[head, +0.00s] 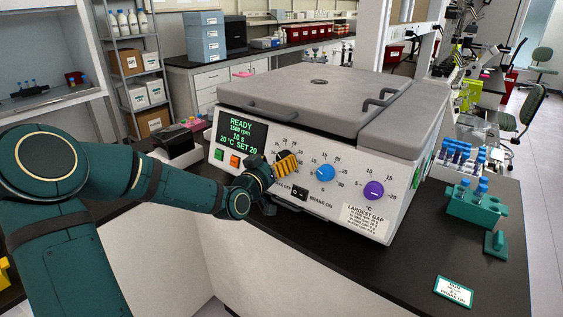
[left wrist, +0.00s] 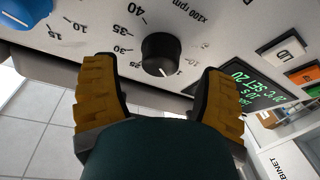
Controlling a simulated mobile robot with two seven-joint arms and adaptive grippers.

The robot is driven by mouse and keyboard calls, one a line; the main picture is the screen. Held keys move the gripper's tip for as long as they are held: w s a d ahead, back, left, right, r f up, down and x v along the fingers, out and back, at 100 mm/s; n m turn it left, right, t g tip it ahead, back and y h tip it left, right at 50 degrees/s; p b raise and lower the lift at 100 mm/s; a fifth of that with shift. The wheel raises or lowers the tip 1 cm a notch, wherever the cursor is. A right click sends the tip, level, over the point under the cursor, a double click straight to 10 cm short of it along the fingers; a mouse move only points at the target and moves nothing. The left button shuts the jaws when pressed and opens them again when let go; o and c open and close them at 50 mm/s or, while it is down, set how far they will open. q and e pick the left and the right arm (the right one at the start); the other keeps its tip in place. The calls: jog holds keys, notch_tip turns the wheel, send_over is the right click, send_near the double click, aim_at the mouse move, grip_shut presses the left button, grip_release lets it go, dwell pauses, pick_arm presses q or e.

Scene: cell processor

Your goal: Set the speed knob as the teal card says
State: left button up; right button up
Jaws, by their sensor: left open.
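The black speed knob (left wrist: 160,54) sits on the white front panel, on a scale marked x100 rpm. Its pale pointer mark faces the lower edge of the left wrist view. My left gripper (head: 286,164) is open, with one orange-padded finger on each side of the knob; I cannot tell whether either touches it. In the head view the gripper hides this knob. The display (head: 240,134) reads READY, an rpm value that is hard to read, 10 s and 20 °C SET 20. The teal-edged card (head: 453,291) lies on the black bench; its text is too small to read.
A blue knob (head: 325,172) and a purple knob (head: 374,190) are to the right on the same panel, with a black rocker switch (head: 299,194) below. A teal tube rack (head: 477,207) stands right of the machine. The bench front near the card is mostly clear.

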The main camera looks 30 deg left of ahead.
pick_arm(q)
jog(key=shift+w, duration=1.3)
jog(key=shift+c, duration=0.2)
jog(key=shift+s, duration=0.1)
jog(key=c, duration=1.2)
jog(key=shift+o, duration=0.2)
